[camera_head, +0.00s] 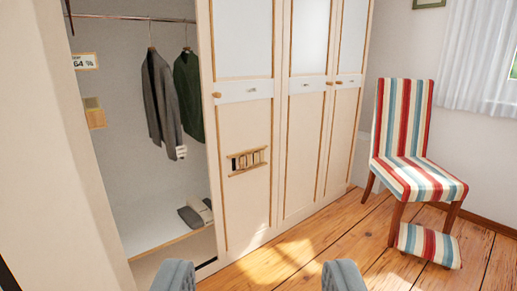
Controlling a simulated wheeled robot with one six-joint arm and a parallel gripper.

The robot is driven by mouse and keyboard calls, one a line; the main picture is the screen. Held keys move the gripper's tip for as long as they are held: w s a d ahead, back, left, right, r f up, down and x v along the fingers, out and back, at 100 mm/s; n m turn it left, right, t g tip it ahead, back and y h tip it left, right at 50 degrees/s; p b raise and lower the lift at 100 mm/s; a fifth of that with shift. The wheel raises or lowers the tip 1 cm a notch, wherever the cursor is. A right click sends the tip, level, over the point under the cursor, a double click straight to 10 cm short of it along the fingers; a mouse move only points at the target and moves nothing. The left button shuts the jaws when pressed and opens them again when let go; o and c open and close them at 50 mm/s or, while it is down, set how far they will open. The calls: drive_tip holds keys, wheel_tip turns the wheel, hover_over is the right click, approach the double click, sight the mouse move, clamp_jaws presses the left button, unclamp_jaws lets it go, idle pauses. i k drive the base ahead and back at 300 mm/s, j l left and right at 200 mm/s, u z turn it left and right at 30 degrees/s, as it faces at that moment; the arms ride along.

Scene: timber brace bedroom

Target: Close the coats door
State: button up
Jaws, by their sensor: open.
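The wardrobe (210,200) fills the left and middle of the view. Its left compartment stands open, with a grey coat (160,100) and a dark green coat (188,90) on a rail (130,17). A cream panel (50,150) borders the opening on the left; I cannot tell if it is a swung-open door or a fixed side. A cream door (245,205) with a small wooden knob (216,95) stands right of the opening. My gripper (258,276) is open and empty at the bottom edge, apart from the wardrobe.
Two more closed doors (306,150) (345,125) continue to the right. Shoes (195,214) lie on the compartment's low shelf (150,232). The wooden floor (330,250) before the closed doors is clear.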

sight(59, 232)
drive_tip(key=j, duration=1.05)
drive_tip(key=j+z, duration=0.1)
drive_tip(key=j, duration=0.95)
drive_tip(key=k+j, duration=0.15)
drive_tip(key=j, duration=0.95)
drive_tip(key=i+l+u, duration=0.3)
drive_tip(key=l+u, duration=0.2)
drive_tip(key=l, duration=0.7)
drive_tip(key=l+u, duration=0.45)
drive_tip(key=l, duration=0.7)
drive_tip(key=k+l+u, duration=0.1)
drive_tip(key=l+u, duration=0.4)
drive_tip(key=l, duration=0.8)
